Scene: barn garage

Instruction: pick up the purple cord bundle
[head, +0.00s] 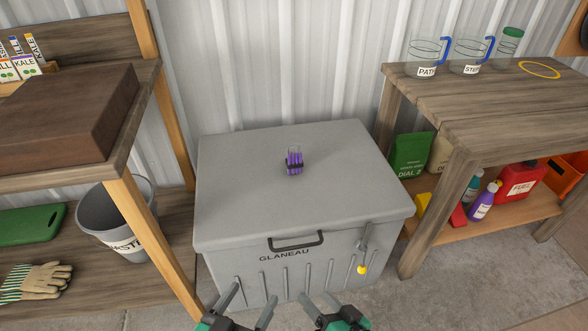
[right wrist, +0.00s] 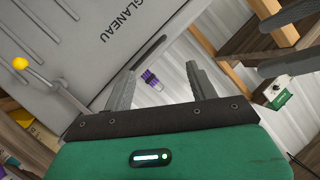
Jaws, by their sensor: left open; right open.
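The purple cord bundle (head: 294,163) stands upright on the grey lid of the chest (head: 240,205), a little behind the lid's middle, with a dark band around it. It also shows small in the right wrist view (right wrist: 152,80), beyond and between the fingers. My left gripper (head: 246,300) is open and empty at the bottom of the head view, in front of the chest. My right gripper (head: 320,303) is open and empty just to its right. Both are well short of the bundle and touch nothing that I can see.
The chest has a front handle (head: 296,241) and a latch with a yellow knob (head: 362,269). A wooden shelf with a brown box (head: 65,115) and a grey bin (head: 95,225) stands left. A wooden bench (head: 480,100) with labelled jugs stands right. The lid around the bundle is clear.

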